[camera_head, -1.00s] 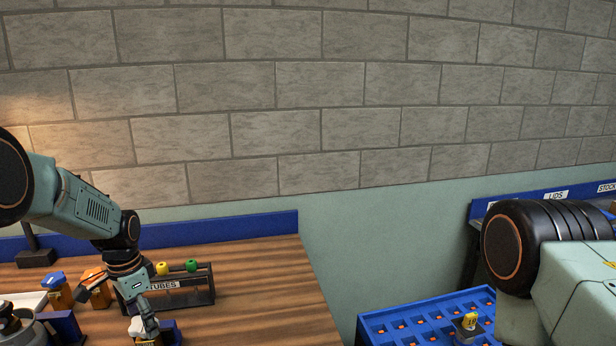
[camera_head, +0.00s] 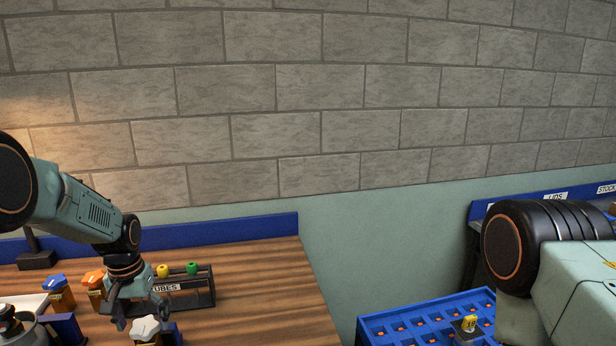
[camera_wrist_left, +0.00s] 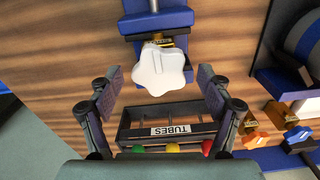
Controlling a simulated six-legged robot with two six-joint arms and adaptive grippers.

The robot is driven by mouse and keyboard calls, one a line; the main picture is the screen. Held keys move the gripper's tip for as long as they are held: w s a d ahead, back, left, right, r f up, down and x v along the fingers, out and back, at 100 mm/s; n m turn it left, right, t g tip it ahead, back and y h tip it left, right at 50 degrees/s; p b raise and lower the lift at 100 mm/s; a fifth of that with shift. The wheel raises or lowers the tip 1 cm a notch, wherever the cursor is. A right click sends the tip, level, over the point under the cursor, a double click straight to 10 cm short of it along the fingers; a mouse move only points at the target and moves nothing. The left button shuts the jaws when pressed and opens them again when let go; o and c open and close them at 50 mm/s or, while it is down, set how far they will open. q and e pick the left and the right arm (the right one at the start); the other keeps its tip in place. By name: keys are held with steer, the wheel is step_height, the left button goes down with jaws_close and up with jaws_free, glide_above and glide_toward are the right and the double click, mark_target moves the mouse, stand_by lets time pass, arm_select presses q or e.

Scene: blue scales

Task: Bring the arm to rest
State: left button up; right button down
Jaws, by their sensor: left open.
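My left gripper (camera_head: 141,312) is open and empty above the wooden table, behind and above a jar with a white lobed lid (camera_head: 146,326). In the left wrist view, the spread fingers (camera_wrist_left: 160,80) stand on either side of the white lid (camera_wrist_left: 158,70), with clear gaps; the lid appears a little beyond the fingertips. The jar stands at a blue holder (camera_wrist_left: 155,20), and its lower part is cut off in the head view. My right gripper is outside the frames; only part of my right arm shows.
A black rack labelled TUBES (camera_head: 195,288) with yellow, green and red caps stands close to the left gripper. Jars with a blue lid (camera_head: 54,281) and an orange lid (camera_head: 94,279) stand to its left. A blue crate (camera_head: 375,325) is at lower right.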

arm_select(q)
steer(key=n, duration=0.5)
steer(key=shift+s+d, duration=0.1)
stand_by(0.6)
